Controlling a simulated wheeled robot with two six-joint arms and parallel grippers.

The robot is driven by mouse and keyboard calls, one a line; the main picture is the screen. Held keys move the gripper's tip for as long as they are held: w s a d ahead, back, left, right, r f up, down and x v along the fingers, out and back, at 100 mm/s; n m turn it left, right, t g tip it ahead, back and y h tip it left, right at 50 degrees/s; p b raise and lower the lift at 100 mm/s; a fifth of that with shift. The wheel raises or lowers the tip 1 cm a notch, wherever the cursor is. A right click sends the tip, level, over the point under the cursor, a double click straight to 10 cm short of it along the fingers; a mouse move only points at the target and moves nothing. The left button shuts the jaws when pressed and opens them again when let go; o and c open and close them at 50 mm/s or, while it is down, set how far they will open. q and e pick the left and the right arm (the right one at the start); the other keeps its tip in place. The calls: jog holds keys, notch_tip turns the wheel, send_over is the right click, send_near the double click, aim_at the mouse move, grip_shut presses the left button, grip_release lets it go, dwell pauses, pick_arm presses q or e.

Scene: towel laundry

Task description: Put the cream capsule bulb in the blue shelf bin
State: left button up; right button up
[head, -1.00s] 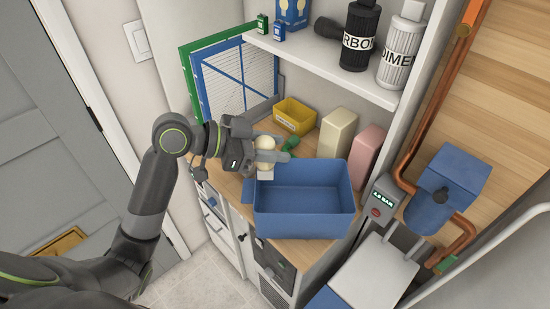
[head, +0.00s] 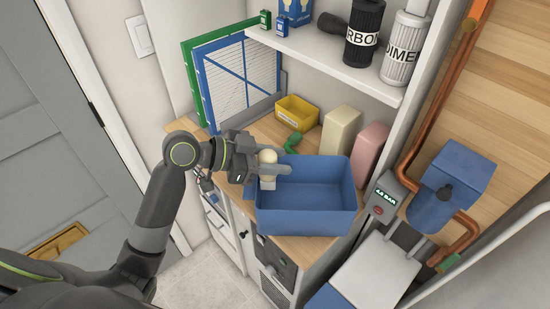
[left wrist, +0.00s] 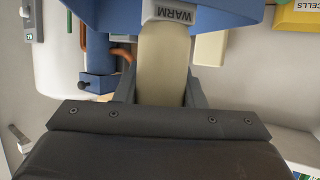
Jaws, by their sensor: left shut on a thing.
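The cream capsule bulb (head: 267,157) is held in my left gripper (head: 274,169), which is shut on it. In the left wrist view the bulb (left wrist: 162,65) stands between the fingers, its grey end marked WARM. The blue shelf bin (head: 305,213) sits open on the wooden counter, and its visible inside looks empty. The gripper and bulb are at the bin's left rim; I cannot tell whether they touch it. The bin also shows at the top of the left wrist view (left wrist: 235,14). My right gripper is out of view.
A yellow bin (head: 296,112), a green item (head: 291,144), a cream block (head: 340,130) and a pink block (head: 369,150) stand behind the blue bin. A white shelf (head: 325,66) with canisters overhangs them. Copper pipe (head: 427,120) runs at the right.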

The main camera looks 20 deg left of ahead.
pick_arm(q)
jog(key=o, duration=1)
jog(key=shift+r, duration=0.15)
jog(key=shift+r+p, duration=0.25)
jog(key=shift+p, duration=0.2)
jog(key=shift+r+p, duration=0.45)
jog(key=shift+f+b+v, duration=0.1)
jog(key=shift+b+v, duration=0.6)
jog(key=shift+v, duration=2.25)
jog(key=shift+f+b+v, duration=0.15)
jog(key=shift+b+v, duration=0.55)
jog(key=shift+v, duration=2.25)
jog(key=shift+s, duration=0.1)
